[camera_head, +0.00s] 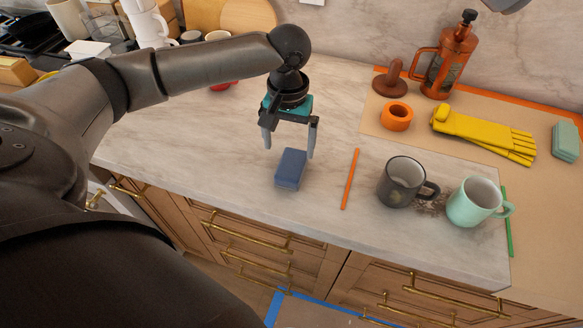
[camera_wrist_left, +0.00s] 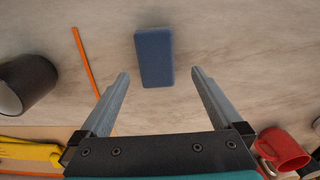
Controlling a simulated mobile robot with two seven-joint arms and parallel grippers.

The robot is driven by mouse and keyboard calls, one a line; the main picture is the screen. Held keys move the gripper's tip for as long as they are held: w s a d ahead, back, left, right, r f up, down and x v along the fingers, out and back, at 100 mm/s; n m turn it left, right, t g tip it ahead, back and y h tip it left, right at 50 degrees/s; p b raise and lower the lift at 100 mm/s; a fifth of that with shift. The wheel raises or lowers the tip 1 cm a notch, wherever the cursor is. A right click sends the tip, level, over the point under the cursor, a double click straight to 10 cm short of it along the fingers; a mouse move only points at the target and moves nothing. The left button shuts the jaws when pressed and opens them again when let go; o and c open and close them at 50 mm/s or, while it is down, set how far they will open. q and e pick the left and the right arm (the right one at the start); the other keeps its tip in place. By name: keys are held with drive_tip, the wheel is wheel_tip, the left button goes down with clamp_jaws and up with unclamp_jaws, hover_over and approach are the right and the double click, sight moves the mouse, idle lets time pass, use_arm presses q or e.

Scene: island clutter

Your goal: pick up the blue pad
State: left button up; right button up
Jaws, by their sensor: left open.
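The blue pad (camera_head: 290,168) is a small dark-blue block lying on the marble counter near its front edge. In the left wrist view the pad (camera_wrist_left: 154,57) lies beyond the fingertips, roughly centred between their lines. My left gripper (camera_head: 289,150) is open and empty, pointing down over the counter just behind the pad. Its two grey fingers (camera_wrist_left: 160,74) are spread wide in the wrist view, and neither touches the pad. My right gripper is not in view.
An orange stick (camera_head: 350,178) lies right of the pad. A dark mug (camera_head: 396,184) and a mint mug (camera_head: 472,202) stand further right. Yellow gloves (camera_head: 482,134), orange tape (camera_head: 397,117) and a French press (camera_head: 449,62) are behind. The counter left of the pad is clear.

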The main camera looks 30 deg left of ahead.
sight(291, 163)
use_arm(q)
drive_tip(key=shift+d+f+b, duration=0.15)
drive_tip(key=shift+f+b, duration=0.1)
drive_tip(key=shift+f, duration=1.25)
drive_tip(key=shift+d+f+b, duration=0.15)
drive_tip(key=shift+f+b, duration=0.1)
drive_tip(key=shift+f, duration=1.25)
drive_tip(key=shift+c, duration=0.4)
drive_tip(key=c, duration=1.2)
